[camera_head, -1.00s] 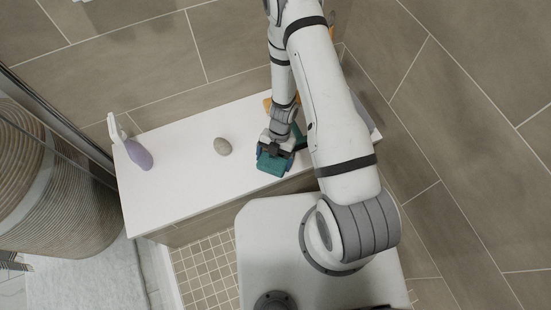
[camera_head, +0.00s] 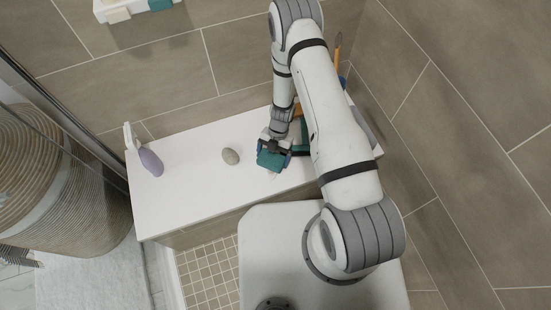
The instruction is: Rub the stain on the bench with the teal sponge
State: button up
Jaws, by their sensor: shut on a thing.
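The teal sponge (camera_head: 270,160) is in my gripper (camera_head: 273,150), low over the white bench (camera_head: 195,185) at its front edge side, right of the middle. My gripper is shut on the sponge. The sponge seems to touch the bench top, but I cannot be sure from this angle. A faint pinkish mark, perhaps the stain (camera_head: 273,175), shows just below the sponge; the sponge may hide the rest of it.
A purple bottle (camera_head: 151,162) stands at the bench's left end. Orange and blue things are partly hidden behind my arm at the right. A wall shelf (camera_head: 135,8) is at the top left. A woven basket (camera_head: 75,200) stands at left.

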aim_at(277, 163)
jog(key=shift+w+a, duration=0.3)
jog(key=shift+w, duration=0.65)
jog(key=shift+w+a, duration=0.25)
jog(key=shift+w, duration=0.7)
jog(key=shift+f, duration=0.15)
jog(key=shift+s+d+r+p, duration=0.1)
jog(key=shift+s+d+p, duration=0.2)
jog(key=shift+s, duration=0.9)
jog(key=shift+s+d+r+p, duration=0.15)
jog(key=shift+s+d, duration=0.2)
jog(key=shift+s, duration=0.8)
jog(key=shift+s+d+f+p, duration=0.1)
jog(key=shift+s+d+p, duration=0.2)
jog(key=shift+s, duration=0.9)
jog(key=shift+s+d+b, duration=0.3)
jog(key=shift+s+b, duration=0.1)
jog(key=shift+s, duration=0.5)
jog(key=shift+s+d+b, duration=0.3)
jog(key=shift+s+b, duration=0.05)
jog(key=shift+s, duration=0.55)
notch_tip(277, 163, up, 6)
jog(key=p, duration=0.6)
